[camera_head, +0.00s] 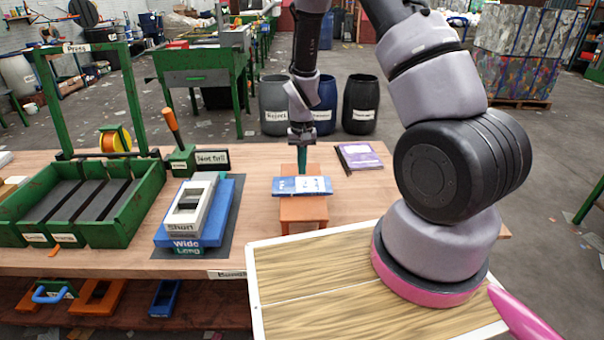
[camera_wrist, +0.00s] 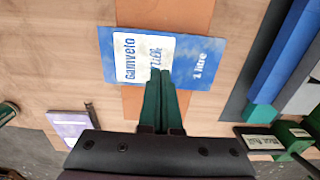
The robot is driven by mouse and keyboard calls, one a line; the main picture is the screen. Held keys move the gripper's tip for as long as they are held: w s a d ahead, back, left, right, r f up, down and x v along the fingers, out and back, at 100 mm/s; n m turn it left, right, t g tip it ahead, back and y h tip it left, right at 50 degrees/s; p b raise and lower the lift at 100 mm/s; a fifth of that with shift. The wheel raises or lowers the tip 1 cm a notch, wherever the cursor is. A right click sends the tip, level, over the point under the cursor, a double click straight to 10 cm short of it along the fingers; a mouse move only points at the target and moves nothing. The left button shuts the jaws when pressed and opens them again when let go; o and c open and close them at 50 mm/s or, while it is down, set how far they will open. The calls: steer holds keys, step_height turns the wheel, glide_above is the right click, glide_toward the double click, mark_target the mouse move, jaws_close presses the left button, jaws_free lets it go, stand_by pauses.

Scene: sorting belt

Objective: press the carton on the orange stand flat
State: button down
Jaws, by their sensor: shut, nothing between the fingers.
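The carton (camera_head: 286,187) is blue with a white label panel and lies as a thin slab across the top of the orange stand (camera_head: 304,212). In the wrist view the carton (camera_wrist: 200,62) reads "Gamvelo" and "1 litre", and its ends overhang the stand (camera_wrist: 165,12). My gripper (camera_head: 302,172) points down over the carton with its green fingers together and nothing between them. In the wrist view the fingertips (camera_wrist: 160,74) overlap the middle of the label. I cannot tell whether they touch the carton. Part of its near edge is hidden behind the fingers there.
A purple book (camera_head: 359,157) lies behind right of the stand. Stacked gauges marked Short, Wide and Long (camera_head: 197,215) stand to the left, with a green lever block (camera_head: 182,158) behind. A green divided tray (camera_head: 148,200) is farther left. Bare bench surrounds the stand.

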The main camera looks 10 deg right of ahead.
step_height(320, 180, up, 6)
steer(key=shift+r, duration=0.25)
stand_by(0.5)
step_height(320, 180, up, 13)
steer(key=t+y, duration=0.1)
steer(key=t, duration=0.1)
glide_above(302, 184)
steer(key=s+d, duration=0.2)
steer(key=s+d+r+m+t, duration=0.1)
steer(key=s+r, duration=0.3)
steer(key=r, duration=0.5)
steer(key=s+d+r+m+t+y, duration=0.1)
steer(key=s+r+t, duration=0.3)
steer(key=s+r, duration=0.9)
steer(key=shift+s+d, duration=0.9)
steer(key=shift+s, duration=0.2)
